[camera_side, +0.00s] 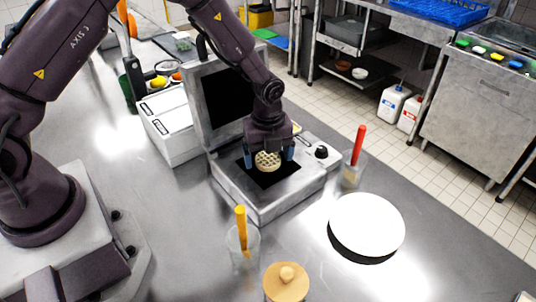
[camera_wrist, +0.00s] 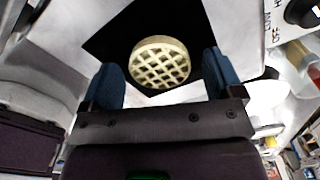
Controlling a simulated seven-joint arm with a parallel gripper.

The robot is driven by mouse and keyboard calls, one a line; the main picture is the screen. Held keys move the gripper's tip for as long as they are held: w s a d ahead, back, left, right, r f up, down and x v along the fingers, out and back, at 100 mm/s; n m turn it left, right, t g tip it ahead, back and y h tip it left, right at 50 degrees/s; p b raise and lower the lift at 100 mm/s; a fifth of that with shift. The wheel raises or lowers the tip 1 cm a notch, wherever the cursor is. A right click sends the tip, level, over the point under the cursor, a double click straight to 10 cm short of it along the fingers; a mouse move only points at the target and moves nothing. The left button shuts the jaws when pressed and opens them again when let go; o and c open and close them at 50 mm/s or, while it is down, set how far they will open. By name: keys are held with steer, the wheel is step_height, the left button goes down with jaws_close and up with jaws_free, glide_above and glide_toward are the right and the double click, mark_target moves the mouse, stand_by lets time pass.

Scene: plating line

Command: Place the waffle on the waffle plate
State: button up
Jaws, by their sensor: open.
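The waffle (camera_side: 267,160) is round and pale yellow with a grid pattern. It is on the black cooking surface of the open waffle maker (camera_side: 262,206). In the wrist view the waffle (camera_wrist: 160,63) shows between and beyond my blue fingertips. My gripper (camera_side: 273,157) is open over the waffle maker, with a finger on either side of the waffle; I cannot tell whether they touch it. In the wrist view my gripper's fingers (camera_wrist: 165,80) stand wide apart. A round white plate (camera_side: 367,223) lies empty on the steel counter to the right of the waffle maker.
The waffle maker's raised lid (camera_side: 220,98) stands behind my gripper. A cup with a yellow stick (camera_side: 242,238) and a wooden-lidded jar (camera_side: 286,282) stand in front. The counter's left middle is clear.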

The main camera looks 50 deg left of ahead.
mark_target(268, 158)
step_height(268, 158, up, 12)
steer(key=s+a+r+n+t, duration=0.1)
steer(key=s+r+n, duration=0.35)
steer(key=r, duration=0.25)
steer(key=s+a+r+n+t, duration=0.1)
steer(key=s+r+n+t, duration=0.1)
steer(key=s+r+n, duration=0.3)
steer(key=s+a+r+n+t, duration=0.1)
steer(key=s+r+n, duration=0.4)
steer(key=s+n, duration=0.8)
steer(key=shift+t, duration=0.8)
steer(key=shift+c, duration=0.2)
